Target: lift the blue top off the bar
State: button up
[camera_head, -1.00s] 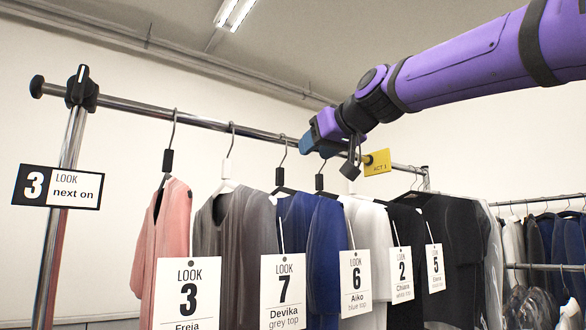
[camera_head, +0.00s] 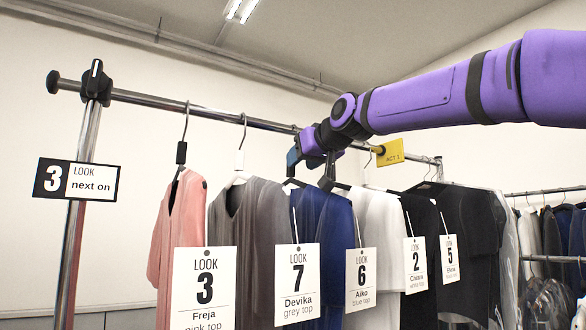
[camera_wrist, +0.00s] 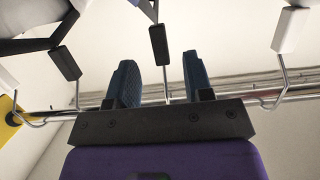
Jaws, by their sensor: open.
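The blue top (camera_head: 338,222) hangs on the bar (camera_head: 150,103) between the grey top (camera_head: 255,210) and the white top (camera_head: 375,220). A tag reading "Look 6, Aiko, blue top" (camera_head: 360,280) hangs from it. My gripper (camera_head: 293,157) is at the bar, by the blue top's hanger, partly hiding it. In the wrist view its two dark blue fingers (camera_wrist: 160,78) are apart. The hanger's black block (camera_wrist: 159,44) and hook show between them, with gaps on both sides. I cannot tell how deep the hook lies between the fingers.
The grey top's white hanger block (camera_wrist: 290,30) is on one side in the wrist view. Another black hanger block (camera_wrist: 65,62) is on the other. A pink top (camera_head: 180,225) and black garments (camera_head: 470,230) share the bar. A yellow sign (camera_head: 390,151) sits on the bar to the right.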

jog(key=shift+x, duration=2.25)
jog(key=shift+c, duration=0.2)
grip_shut()
jog(key=shift+r, duration=0.15)
jog(key=shift+r, duration=1.55)
